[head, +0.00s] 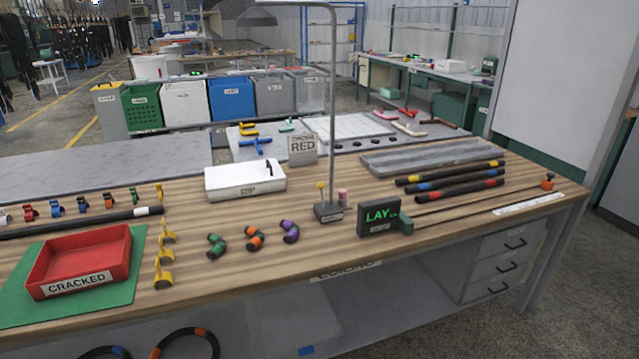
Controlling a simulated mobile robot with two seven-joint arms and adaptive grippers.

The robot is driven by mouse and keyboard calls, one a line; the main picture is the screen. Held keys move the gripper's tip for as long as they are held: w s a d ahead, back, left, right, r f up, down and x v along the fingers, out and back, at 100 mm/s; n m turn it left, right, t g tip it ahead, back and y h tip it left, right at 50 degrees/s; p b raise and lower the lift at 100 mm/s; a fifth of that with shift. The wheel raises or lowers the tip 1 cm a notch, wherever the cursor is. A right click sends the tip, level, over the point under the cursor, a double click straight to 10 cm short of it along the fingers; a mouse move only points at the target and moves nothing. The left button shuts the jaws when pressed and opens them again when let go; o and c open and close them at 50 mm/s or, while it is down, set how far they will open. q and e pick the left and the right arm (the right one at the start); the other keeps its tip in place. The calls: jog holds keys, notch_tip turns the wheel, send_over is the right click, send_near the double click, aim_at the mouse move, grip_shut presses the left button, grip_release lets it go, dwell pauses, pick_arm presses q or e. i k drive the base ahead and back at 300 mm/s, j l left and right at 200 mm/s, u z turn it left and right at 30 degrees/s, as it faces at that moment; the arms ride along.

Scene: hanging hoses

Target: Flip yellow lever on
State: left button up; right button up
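A small yellow-topped lever (321,187) stands near the middle of the wooden workbench. It rises from a dark base block (328,212) at the foot of the lamp post, and looks about upright. Its exact position, on or off, is too small to tell. A pink and dark cylinder (342,197) stands just right of it. The lamp (270,16) hangs from the tall grey post (333,90); I cannot tell if it is lit. Neither of my grippers is in view.
A display reading LAY (379,215) stands right of the base. A red CRACKED tray (78,262) sits at left. The bench front edge (440,242) is mostly clear.

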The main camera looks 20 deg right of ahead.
aim_at(321, 186)
jog(key=i+j, duration=0.5)
jog(key=i+j+z, duration=0.15)
jog(key=i+j, duration=0.35)
jog(key=j, duration=0.1)
